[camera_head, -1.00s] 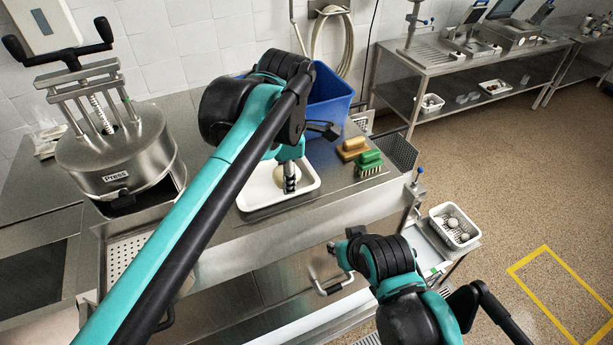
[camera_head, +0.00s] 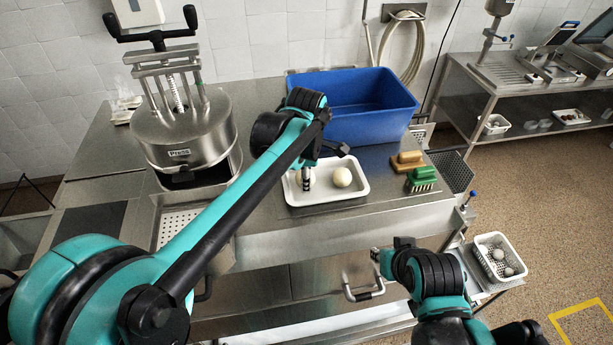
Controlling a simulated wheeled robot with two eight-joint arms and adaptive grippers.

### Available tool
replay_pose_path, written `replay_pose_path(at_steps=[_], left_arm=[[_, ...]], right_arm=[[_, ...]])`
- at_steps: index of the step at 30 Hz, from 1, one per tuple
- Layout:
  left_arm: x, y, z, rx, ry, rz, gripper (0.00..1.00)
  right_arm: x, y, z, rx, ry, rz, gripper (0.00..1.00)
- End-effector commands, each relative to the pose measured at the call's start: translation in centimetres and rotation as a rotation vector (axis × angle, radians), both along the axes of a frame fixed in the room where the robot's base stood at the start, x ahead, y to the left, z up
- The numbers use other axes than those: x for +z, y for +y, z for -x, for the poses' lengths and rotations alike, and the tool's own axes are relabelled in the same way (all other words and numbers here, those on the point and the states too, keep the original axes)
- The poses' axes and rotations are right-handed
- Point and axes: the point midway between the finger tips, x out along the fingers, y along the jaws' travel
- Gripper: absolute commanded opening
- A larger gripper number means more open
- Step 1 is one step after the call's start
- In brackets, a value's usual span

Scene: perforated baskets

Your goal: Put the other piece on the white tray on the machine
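The white tray (camera_head: 325,202) lies on the steel counter in front of a blue tub. Two pale round pieces are on it: the right piece (camera_head: 342,177) is in plain view, and the left piece (camera_head: 299,178) is partly hidden behind my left gripper. My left gripper (camera_head: 308,184) points down over the left half of the tray, at the left piece. Its fingers are too small to tell open from shut, or whether they touch the piece. The steel press machine (camera_head: 186,135) stands to the left. My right gripper (camera_head: 381,262) is in front of the counter, away from the tray; its fingers are unclear.
The blue tub (camera_head: 362,106) stands behind the tray. A tan brush (camera_head: 406,160) and a green brush (camera_head: 421,179) lie to its right. A white perforated basket (camera_head: 499,258) with round pieces sits lower right. A perforated drain plate (camera_head: 182,228) is below the press.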

Motion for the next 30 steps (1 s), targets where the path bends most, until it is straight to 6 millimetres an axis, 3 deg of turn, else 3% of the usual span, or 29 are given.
replay_pose_path(at_steps=[4, 15, 16, 18, 30], left_arm=[[-1.3, 0.0, 0.0, 0.000, 0.000, 0.000, 0.17], [-1.8, 0.0, 0.0, 0.000, 0.000, 0.000, 0.17], [-1.7, 0.0, 0.0, 0.000, 0.000, 0.000, 0.55], [-1.6, 0.0, 0.0, 0.000, 0.000, 0.000, 0.68], [-0.8, 0.0, 0.1, 0.000, 0.000, 0.000, 0.68]], right_arm=[[0.2, 0.0, 0.0, 0.000, 0.000, 0.000, 0.28], [-0.2, 0.0, 0.0, 0.000, 0.000, 0.000, 0.28], [-0.1, 0.0, 0.0, 0.000, 0.000, 0.000, 0.28], [-0.1, 0.0, 0.0, 0.000, 0.000, 0.000, 0.28], [0.2, 0.0, 0.0, 0.000, 0.000, 0.000, 0.28]])
